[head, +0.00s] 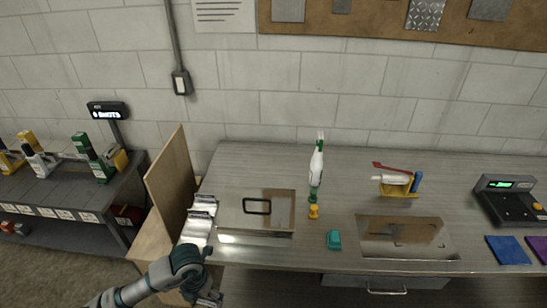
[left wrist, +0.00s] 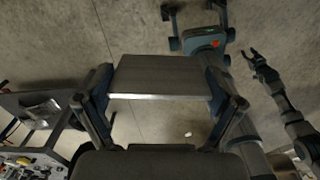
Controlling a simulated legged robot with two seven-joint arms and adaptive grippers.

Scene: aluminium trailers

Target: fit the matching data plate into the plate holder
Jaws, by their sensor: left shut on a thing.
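My left gripper (head: 208,292) is low at the bench's front left, below the plate rack. In the left wrist view its two fingers (left wrist: 160,92) are shut on the side edges of a plain grey metal plate (left wrist: 160,76); no markings show on this side. A black rectangular frame (head: 257,199), which looks like the plate holder, lies on a shiny metal panel (head: 226,212) on the bench, apart from the gripper. Several plates (head: 198,222) stand in a row left of it. My right gripper (left wrist: 252,56) shows in the left wrist view, open and empty, over the floor.
A green-and-white spray bottle (head: 316,165), a small yellow-orange item (head: 313,212) and a teal block (head: 333,240) stand right of the frame. A second metal panel (head: 380,252), a yellow caddy (head: 398,188) and a scale (head: 510,200) lie farther right. A wooden board (head: 170,175) stands at left.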

